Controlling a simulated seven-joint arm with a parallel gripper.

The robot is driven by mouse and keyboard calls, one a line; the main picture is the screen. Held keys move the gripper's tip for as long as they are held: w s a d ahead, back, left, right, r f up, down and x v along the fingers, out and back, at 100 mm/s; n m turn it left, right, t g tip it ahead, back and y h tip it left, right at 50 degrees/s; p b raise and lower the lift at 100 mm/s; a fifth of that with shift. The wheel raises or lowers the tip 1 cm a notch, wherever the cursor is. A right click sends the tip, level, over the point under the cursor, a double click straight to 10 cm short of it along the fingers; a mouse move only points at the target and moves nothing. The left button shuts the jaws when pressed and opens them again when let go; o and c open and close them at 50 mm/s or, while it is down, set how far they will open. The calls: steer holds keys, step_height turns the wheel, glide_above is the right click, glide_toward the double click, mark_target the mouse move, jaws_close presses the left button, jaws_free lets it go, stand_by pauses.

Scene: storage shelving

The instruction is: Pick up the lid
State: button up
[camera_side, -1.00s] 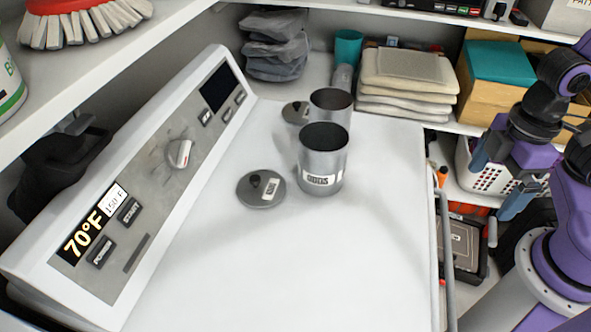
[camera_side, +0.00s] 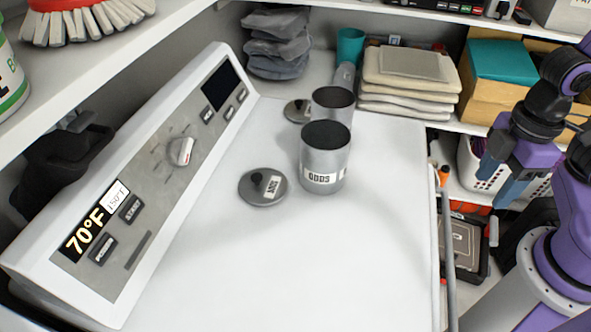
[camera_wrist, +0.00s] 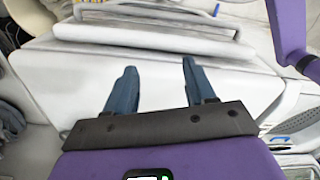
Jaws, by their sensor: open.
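A round grey metal lid (camera_side: 263,187) with a black knob and a white label lies flat on the white top, left of an open metal canister (camera_side: 325,165) labelled ODDS. A second, similar lid (camera_side: 297,111) lies farther back, beside a second open canister (camera_side: 333,99). My gripper (camera_side: 498,182) is at the right, beyond the edge of the white top and well away from both lids. In the wrist view my gripper (camera_wrist: 159,68) shows two blue fingers apart with nothing between them. No lid or canister is seen in that view.
A slanted control panel (camera_side: 165,165) borders the white top (camera_side: 290,270) on the left. Folded cloths (camera_side: 410,80), a teal cup (camera_side: 350,45) and grey bags (camera_side: 277,42) are at the back. A metal rail (camera_side: 446,250) runs along the right edge. The front is clear.

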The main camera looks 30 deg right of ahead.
step_height(320, 180, up, 3)
steer(key=n, duration=0.5)
glide_above(256, 176)
step_height(256, 176, down, 12)
steer(key=shift+r, duration=0.25)
steer(key=shift+c, duration=0.3)
jaws_close()
